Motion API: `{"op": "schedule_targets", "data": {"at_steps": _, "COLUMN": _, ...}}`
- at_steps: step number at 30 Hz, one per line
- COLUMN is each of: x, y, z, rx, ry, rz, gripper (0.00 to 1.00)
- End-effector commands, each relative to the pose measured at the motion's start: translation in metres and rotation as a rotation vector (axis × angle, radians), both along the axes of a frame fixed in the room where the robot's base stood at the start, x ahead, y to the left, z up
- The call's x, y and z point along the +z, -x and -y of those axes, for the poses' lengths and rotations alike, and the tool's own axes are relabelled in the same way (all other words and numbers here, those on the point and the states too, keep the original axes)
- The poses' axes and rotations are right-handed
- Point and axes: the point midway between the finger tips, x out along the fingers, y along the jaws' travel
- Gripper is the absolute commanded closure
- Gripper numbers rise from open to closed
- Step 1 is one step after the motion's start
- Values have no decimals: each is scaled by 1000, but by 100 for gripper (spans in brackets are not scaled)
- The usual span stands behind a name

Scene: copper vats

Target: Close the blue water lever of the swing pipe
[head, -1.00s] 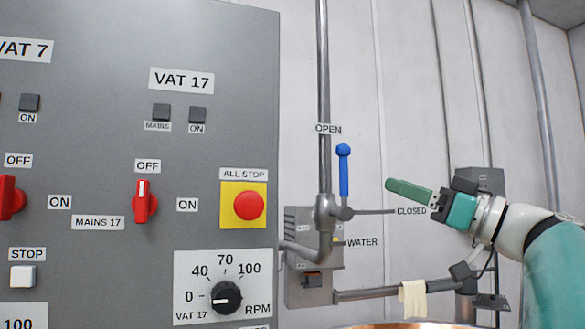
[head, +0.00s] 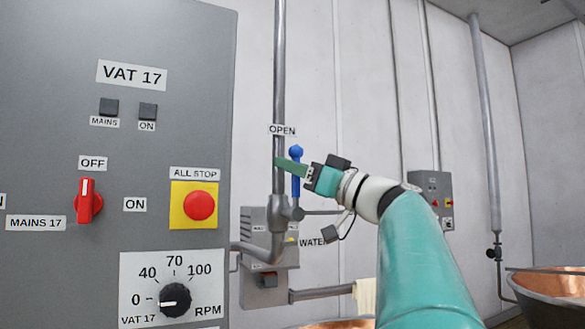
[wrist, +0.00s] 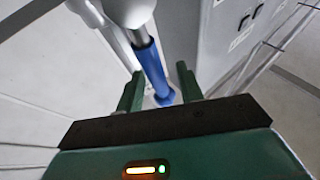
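The blue water lever (head: 296,187) points up from the valve on the grey swing pipe (head: 279,90), just below the OPEN label (head: 282,130). My gripper (head: 290,167) is across the lever's upper part in the head view and covers a piece of it. In the wrist view the blue lever (wrist: 152,68) shows in the gap between the two green fingers of my gripper (wrist: 160,88). The fingers are apart, and space shows on both sides of the lever. I cannot tell whether either finger touches it. The CLOSED label is not visible.
The grey control panel (head: 60,190) with its red ALL STOP button (head: 199,205) stands close on the left. A grey box (head: 262,285) sits below the valve. A cloth (head: 365,295) hangs on the lower pipe. A copper vat (head: 548,285) is at the right.

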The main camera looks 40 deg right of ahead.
Motion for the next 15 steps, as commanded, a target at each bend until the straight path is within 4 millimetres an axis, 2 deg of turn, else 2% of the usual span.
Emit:
{"op": "schedule_targets", "data": {"at_steps": 2, "x": 0, "y": 0, "z": 0, "rx": 0, "ry": 0, "rz": 0, "gripper": 65}}
{"op": "schedule_targets", "data": {"at_steps": 7, "x": 0, "y": 0, "z": 0, "rx": 0, "ry": 0, "rz": 0, "gripper": 98}}
{"op": "schedule_targets", "data": {"at_steps": 15, "x": 0, "y": 1, "z": 0, "rx": 0, "ry": -4, "rz": 1, "gripper": 100}}
